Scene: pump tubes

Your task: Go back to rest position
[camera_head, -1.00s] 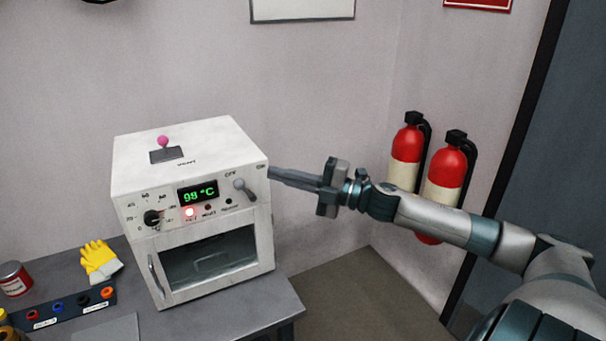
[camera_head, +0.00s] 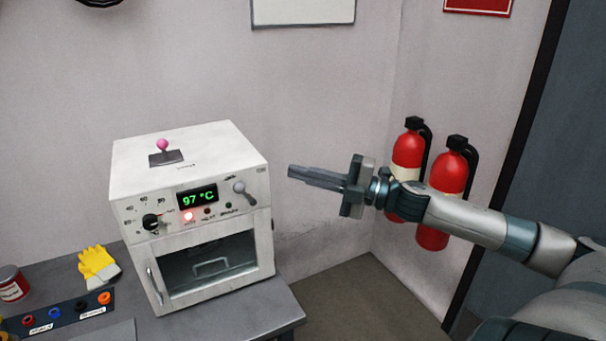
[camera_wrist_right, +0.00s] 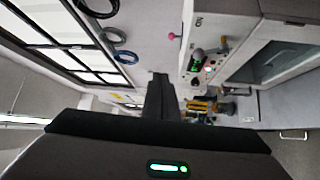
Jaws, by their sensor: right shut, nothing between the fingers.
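My right gripper (camera_head: 290,174) is shut and empty. It points left in the head view, in the air to the right of a white oven (camera_head: 190,165), with a gap between its fingertips and the oven's side. In the right wrist view the closed fingers (camera_wrist_right: 160,82) show as a dark shape in the middle. The oven's display (camera_head: 197,198) reads 97 °C and a red lamp (camera_head: 189,216) is lit. The oven also shows in the right wrist view (camera_wrist_right: 265,35). My left gripper is not in view.
The oven stands on a grey table (camera_head: 240,314). Yellow gloves (camera_head: 98,264), a red can (camera_head: 12,284) and a strip of coloured sockets (camera_head: 60,314) are to its left. Two fire extinguishers (camera_head: 447,180) hang behind my right arm.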

